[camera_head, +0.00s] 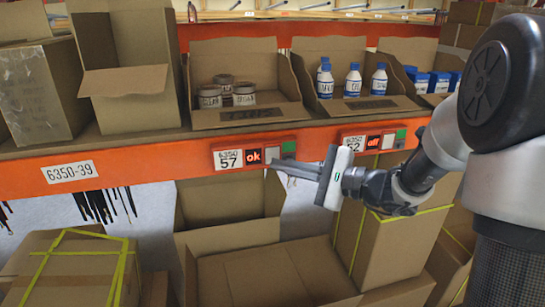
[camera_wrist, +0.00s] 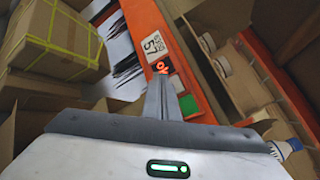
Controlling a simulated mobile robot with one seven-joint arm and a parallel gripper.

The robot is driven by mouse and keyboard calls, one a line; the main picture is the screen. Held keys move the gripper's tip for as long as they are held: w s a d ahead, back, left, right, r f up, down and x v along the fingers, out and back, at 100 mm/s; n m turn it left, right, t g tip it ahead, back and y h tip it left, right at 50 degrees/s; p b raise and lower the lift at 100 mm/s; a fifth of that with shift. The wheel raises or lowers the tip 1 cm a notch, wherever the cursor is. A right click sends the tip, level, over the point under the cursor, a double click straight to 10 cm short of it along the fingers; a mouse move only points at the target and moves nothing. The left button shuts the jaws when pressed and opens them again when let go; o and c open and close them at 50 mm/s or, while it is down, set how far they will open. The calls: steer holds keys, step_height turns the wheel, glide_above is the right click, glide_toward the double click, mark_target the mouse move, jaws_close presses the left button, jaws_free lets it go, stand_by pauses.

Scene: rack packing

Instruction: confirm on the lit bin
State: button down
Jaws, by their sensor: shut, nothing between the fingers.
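The label unit 57 (camera_head: 228,159) sits on the orange shelf beam, and its small display (camera_head: 253,156) glows red with "ok". In the wrist view the display (camera_wrist: 161,67) shows just beyond my fingertips, and the green button (camera_wrist: 188,105) is beside my fingers.
A second unit, 52 (camera_head: 352,143), reads "off" under a bin of white-and-blue bottles (camera_head: 353,80). An open carton (camera_head: 270,270) stands below the beam. Taped cartons are at lower left (camera_head: 75,270) and right (camera_head: 395,245).

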steer(key=s, duration=0.2)
steer(key=s+d, duration=0.1)
steer(key=s, duration=0.1)
steer(key=shift+b, duration=0.3)
steer(key=shift+s, duration=0.1)
steer(key=s+f+n+g+h+p, duration=0.1)
steer(key=s+n+g+h, duration=0.25)
steer(key=s, duration=0.55)
steer(key=s+f+n+g+h, duration=0.25)
steer(key=s+n+h, duration=0.2)
steer(key=s, duration=0.35)
steer(key=s+d+r+n+t+h, duration=0.1)
steer(key=s+d+r+n+h, duration=0.1)
steer(key=d, duration=0.4)
steer(key=s+d+r+n+t+h+p, duration=0.1)
steer(key=s+d+r+n+t+h, duration=0.1)
steer(key=d+h, duration=0.3)
steer(key=shift+d+r+n+t, duration=0.15)
steer(key=shift+d+n+t, duration=0.15)
steer(key=shift+d+n, duration=0.55)
steer(key=shift+s, duration=0.1)
